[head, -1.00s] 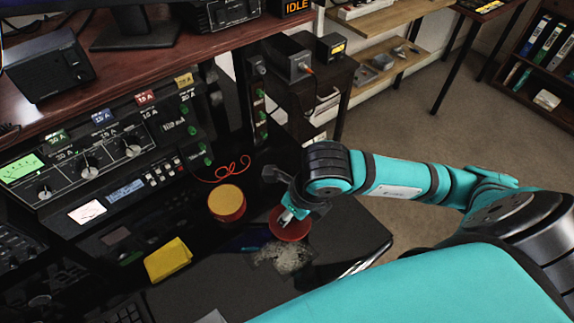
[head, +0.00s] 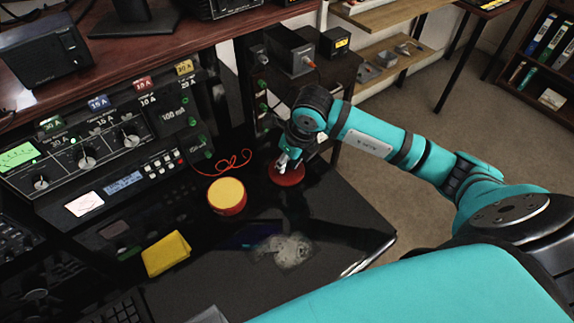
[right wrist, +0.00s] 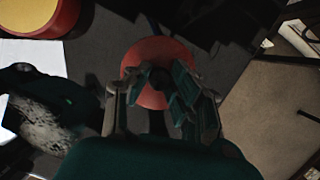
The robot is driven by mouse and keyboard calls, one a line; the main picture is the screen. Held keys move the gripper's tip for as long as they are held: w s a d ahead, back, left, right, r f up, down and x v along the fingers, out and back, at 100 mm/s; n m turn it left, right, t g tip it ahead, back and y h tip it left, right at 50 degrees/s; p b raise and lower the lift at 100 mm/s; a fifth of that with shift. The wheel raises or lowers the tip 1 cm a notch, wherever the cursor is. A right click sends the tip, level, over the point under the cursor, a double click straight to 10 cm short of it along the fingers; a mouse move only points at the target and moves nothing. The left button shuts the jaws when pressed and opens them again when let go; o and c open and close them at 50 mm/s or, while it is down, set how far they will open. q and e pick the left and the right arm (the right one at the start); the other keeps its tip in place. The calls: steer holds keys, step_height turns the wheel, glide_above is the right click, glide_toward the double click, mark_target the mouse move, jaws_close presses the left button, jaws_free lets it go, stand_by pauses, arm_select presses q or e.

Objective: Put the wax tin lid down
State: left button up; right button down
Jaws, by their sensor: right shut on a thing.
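The red wax tin lid (head: 294,178) is at the back right of the black desk, right of the wax tin. My right gripper (head: 284,162) is over it and shut on it. I cannot tell whether the lid touches the desk. In the right wrist view the lid (right wrist: 146,52) is partly hidden behind the fingers of my right gripper (right wrist: 166,90). The open wax tin (head: 227,195), red with yellow wax, stands to the left; its edge also shows in the right wrist view (right wrist: 38,22). My left gripper is not in view.
A yellow cloth (head: 166,253) lies at the front left, and a pale powdery patch (head: 292,250) marks the desk in front. An orange-red cable (head: 228,163) curls behind the tin. The tuner panel (head: 105,150) stands at the left. The desk's right part is bare.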

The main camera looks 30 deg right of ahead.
mark_target(298, 176)
steer(key=shift+f, duration=0.2)
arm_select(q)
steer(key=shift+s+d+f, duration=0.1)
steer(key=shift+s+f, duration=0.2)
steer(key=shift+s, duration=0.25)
arm_select(e)
steer(key=shift+f, duration=0.1)
steer(key=c, duration=1.6)
jaws_free()
steer(key=shift+f, duration=0.1)
steer(key=o, duration=0.4)
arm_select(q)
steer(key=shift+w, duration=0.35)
arm_select(e)
steer(key=shift+o, duration=0.2)
steer(key=shift+r, duration=0.25)
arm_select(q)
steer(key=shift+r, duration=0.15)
arm_select(e)
steer(key=v, duration=1.2)
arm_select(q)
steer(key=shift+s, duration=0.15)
arm_select(e)
steer(key=shift+f, duration=0.1)
